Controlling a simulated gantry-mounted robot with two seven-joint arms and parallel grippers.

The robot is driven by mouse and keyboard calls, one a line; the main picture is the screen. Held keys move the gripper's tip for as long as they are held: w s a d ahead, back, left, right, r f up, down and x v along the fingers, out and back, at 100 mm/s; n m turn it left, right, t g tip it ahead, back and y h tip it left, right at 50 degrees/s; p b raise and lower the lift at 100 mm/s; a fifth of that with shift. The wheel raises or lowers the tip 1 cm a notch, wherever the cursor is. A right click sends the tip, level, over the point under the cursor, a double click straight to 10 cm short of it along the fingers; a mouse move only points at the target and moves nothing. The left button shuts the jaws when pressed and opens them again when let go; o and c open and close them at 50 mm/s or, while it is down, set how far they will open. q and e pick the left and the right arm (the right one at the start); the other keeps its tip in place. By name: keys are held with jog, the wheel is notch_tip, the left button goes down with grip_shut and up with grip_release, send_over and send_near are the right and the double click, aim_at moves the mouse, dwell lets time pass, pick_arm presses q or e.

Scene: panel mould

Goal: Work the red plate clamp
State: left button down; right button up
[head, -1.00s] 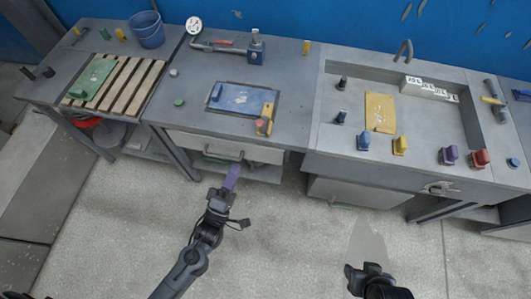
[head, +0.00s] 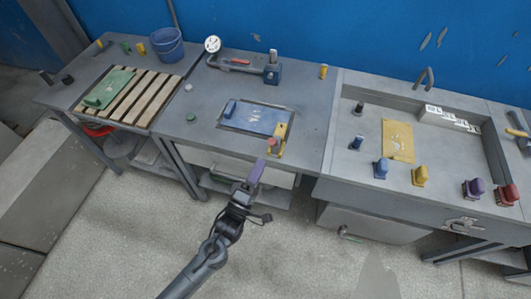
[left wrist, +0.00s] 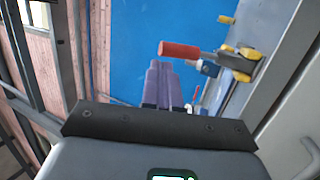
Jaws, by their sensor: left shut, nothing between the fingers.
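The plate clamp, with its red handle end (head: 272,145) and yellow body (head: 280,134), sits at the near right corner of the blue plate (head: 256,118) on the middle bench. In the left wrist view the red handle (left wrist: 180,49) lies crosswise just beyond and right of my fingertips, with yellow parts (left wrist: 243,75) farther right. My left gripper (head: 260,164) has purple fingers, shut and empty. It is just below the clamp in the head view, near the bench's front edge, apparently not touching. The fingers also show in the left wrist view (left wrist: 161,68). My right gripper is out of view.
A drawer front (head: 225,166) lies under the bench edge close to my left gripper. A second red-handled tool (head: 240,61) and a dial gauge (head: 212,44) are at the back. The floor in front is clear.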

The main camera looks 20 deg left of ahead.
pick_arm(q)
jog(key=shift+x, duration=2.4)
jog(key=shift+w+r+g+p, duration=0.35)
jog(key=shift+r+p, duration=0.25)
jog(key=shift+p, duration=0.55)
jog(key=shift+a+f+y, duration=0.1)
jog(key=shift+f+y, duration=0.05)
jog(key=shift+y, duration=0.15)
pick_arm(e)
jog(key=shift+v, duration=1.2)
pick_arm(q)
send_near(270, 143)
jog(key=v, duration=0.6)
jog(key=shift+s+a+f, duration=0.2)
jog(key=shift+f, duration=0.25)
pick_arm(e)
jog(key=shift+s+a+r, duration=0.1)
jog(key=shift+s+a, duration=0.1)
